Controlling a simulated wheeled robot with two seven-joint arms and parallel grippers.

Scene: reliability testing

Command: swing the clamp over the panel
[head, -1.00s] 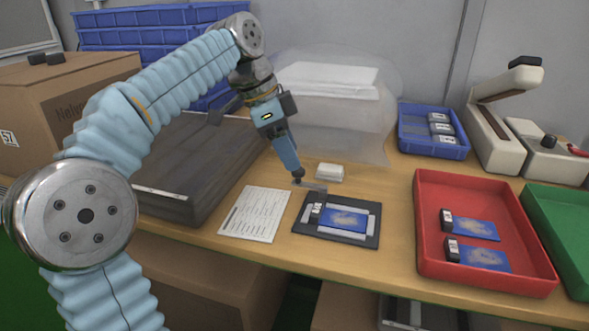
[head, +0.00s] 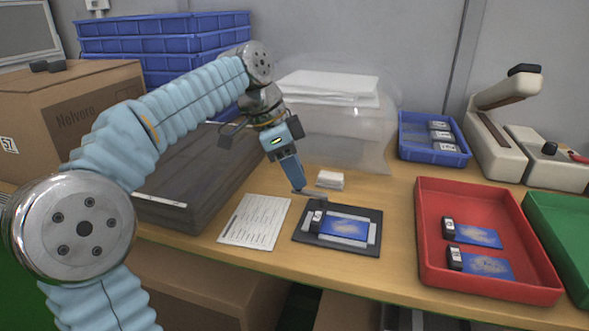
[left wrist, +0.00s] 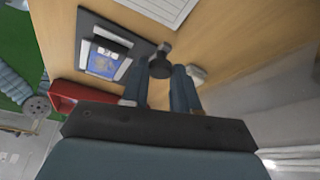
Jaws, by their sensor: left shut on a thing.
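The blue panel (head: 344,226) lies on a grey-framed black fixture (head: 300,236), with a small black part (head: 317,220) at its left end. The clamp (head: 314,197) is a short grey arm at the fixture's back left corner, pointing away from the panel's middle. My left gripper (head: 299,190) is shut on the clamp's dark knob, which shows between the fingers in the left wrist view (left wrist: 160,67). There the panel (left wrist: 102,64) lies left of the fingers, uncovered by the clamp. My right gripper is in neither view.
A printed sheet (head: 254,221) lies left of the fixture and a small white block (head: 330,179) behind it. A red tray (head: 427,278) with two panels stands to the right, beside a green tray (head: 565,225). A dark case (head: 200,172) stands at the left.

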